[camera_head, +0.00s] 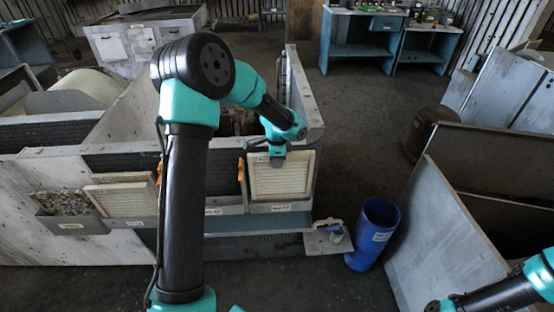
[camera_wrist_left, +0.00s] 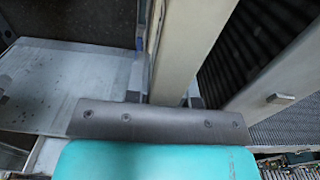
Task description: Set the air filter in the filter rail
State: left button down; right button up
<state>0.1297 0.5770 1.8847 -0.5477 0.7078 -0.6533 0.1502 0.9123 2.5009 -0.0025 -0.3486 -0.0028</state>
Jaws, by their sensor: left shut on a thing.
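The air filter (camera_head: 281,179), a cream pleated panel in a pale frame, stands nearly upright against the front of the housing. My left gripper (camera_head: 278,156) is shut on its top edge. In the left wrist view the filter's edge (camera_wrist_left: 182,50) runs between the two fingers (camera_wrist_left: 165,100). The filter rail (camera_head: 281,208), a pale labelled strip, lies right at the filter's lower edge. I cannot tell whether that edge sits inside the rail. Of my right arm, only a part shows at the lower right corner; its gripper is out of view.
A second pleated panel (camera_head: 127,202) leans at the housing's left, beside a bin of gravel-like bits (camera_head: 64,204). Orange clips (camera_head: 241,169) flank the rail area.

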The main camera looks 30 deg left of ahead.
aim_at(277, 174)
pick_arm(q)
jog(key=shift+f, duration=2.55)
dwell(0.4)
jog(key=shift+f, duration=1.3)
dwell(0.8)
